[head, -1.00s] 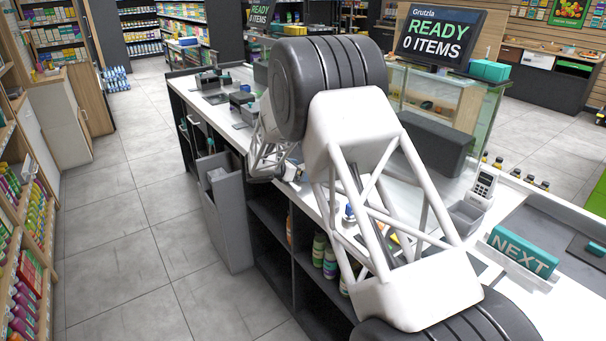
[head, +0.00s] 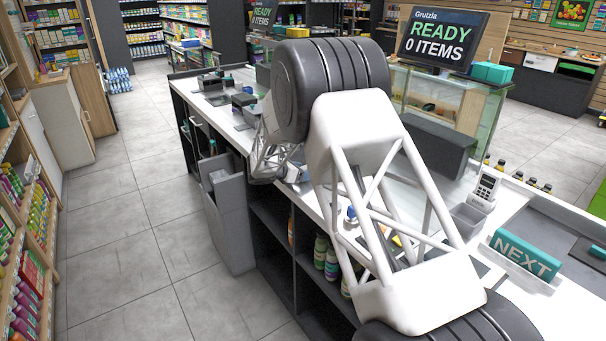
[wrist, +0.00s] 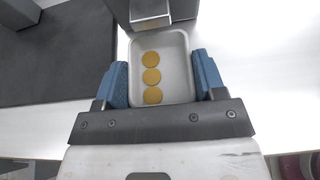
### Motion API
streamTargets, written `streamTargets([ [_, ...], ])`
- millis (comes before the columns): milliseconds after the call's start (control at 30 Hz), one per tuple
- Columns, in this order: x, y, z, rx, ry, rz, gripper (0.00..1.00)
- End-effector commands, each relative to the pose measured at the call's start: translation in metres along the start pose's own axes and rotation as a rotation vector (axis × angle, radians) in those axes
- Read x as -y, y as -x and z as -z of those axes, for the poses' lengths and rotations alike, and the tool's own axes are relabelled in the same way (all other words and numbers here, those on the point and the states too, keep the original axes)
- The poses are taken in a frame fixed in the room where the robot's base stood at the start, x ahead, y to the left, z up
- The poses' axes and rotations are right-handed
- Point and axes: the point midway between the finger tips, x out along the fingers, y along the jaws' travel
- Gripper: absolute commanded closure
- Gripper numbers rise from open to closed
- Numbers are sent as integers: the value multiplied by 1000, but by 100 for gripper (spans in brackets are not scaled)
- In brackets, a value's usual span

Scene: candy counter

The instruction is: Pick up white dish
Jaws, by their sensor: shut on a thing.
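In the wrist view, the white dish (wrist: 181,72) is a shallow rectangular tray with three round gold coins (wrist: 152,77) lying in a row in it. My gripper (wrist: 160,82) has one blue finger on each side of the dish, and the jaws are shut on its side walls.
A grey box-like device (wrist: 152,12) stands close past the dish's far edge. A dark mat (wrist: 50,60) lies to the left on the white counter (wrist: 260,70). In the head view, a card terminal (head: 486,187) and a NEXT divider (head: 525,255) are at right.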

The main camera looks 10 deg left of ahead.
Motion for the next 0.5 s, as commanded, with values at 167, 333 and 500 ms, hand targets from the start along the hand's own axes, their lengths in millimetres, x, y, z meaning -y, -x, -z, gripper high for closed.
streamTargets([
  [167,0,4,-9,0,-2,0,60],
  [333,0,19,-8,0,0,-1,60],
  [500,-1,46,3,0,1,-3,60],
])
